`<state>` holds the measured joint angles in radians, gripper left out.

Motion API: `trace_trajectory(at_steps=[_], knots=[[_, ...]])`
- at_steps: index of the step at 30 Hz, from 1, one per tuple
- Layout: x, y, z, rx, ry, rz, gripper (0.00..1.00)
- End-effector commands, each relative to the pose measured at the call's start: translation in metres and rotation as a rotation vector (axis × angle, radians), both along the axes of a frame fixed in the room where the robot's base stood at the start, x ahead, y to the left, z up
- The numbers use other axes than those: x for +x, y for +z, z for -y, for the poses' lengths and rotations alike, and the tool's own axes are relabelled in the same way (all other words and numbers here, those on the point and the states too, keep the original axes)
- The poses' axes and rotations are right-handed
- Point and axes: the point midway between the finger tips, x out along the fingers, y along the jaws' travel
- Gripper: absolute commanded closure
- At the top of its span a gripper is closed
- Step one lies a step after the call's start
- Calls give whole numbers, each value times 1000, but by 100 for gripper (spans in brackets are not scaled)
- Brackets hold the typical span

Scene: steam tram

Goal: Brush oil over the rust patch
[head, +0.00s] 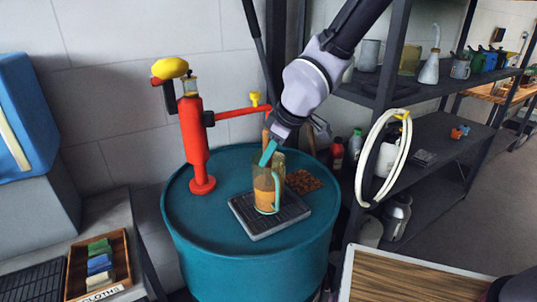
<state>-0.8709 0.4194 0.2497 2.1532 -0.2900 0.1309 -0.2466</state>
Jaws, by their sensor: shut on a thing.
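My gripper (277,134) is above the teal drum (228,234), shut on what looks like a brush (268,152). A teal part of the brush slants down to the mouth of a clear jug (266,191). I cannot tell whether its tip is inside the jug. The jug has a teal handle, holds amber oil and stands upright on a dark grated tray (255,226). The brown, rough rust patch (303,182) lies on the drum top, right of the jug and behind the tray.
A red hand pump (194,140) with a yellow knob stands on the drum's left; its red spout reaches toward my arm. Dark shelves (440,90) with cans and a hanging hose (383,158) are at right. A cloth tray (122,266) is at lower left. The drum's front is clear.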

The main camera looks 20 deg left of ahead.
Motion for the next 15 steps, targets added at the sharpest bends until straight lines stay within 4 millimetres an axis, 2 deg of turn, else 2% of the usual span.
trace_trajectory(at_steps=[15], knots=[[0, -4, 0, 0, 0, 0, 100]])
